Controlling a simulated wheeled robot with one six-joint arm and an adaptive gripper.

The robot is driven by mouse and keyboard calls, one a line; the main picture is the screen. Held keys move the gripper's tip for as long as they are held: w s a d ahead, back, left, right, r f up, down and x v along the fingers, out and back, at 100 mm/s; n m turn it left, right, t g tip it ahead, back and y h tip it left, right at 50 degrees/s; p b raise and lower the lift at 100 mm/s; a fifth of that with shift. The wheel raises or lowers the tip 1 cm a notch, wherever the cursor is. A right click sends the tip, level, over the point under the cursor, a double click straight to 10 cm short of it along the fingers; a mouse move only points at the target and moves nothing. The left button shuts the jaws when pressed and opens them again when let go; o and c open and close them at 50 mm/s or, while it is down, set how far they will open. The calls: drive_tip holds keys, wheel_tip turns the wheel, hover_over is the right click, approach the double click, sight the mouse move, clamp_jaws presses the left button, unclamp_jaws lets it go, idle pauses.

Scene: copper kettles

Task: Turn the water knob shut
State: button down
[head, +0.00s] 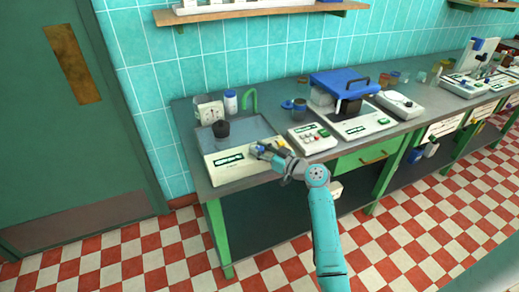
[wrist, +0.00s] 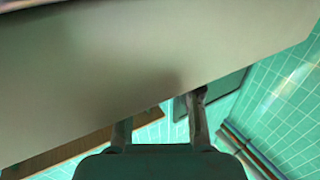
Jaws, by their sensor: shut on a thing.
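A sink unit with a pale front panel (head: 225,169) and a green label stands at the left end of the bench. My gripper (head: 262,151) is at the right part of that panel, shut on the water knob there. The knob is mostly hidden by my fingers; only small blue and yellow bits show beside them. In the wrist view my gripper (wrist: 160,118) has its two fingers up against a large pale surface (wrist: 120,65), and the knob does not show. A green curved tap (head: 250,99) rises at the back of the basin.
A dark pot (head: 221,128) sits in the basin. A white timer-like box (head: 208,108) and a jar (head: 231,101) stand behind it. A button box (head: 312,139) and a blue-lidded machine (head: 345,85) are close on the right. The checkered floor in front is clear.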

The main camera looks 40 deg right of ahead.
drive_tip(key=c, duration=0.8)
unclamp_jaws()
drive_tip(key=shift+o, duration=0.2)
drive_tip(key=v, duration=1.2)
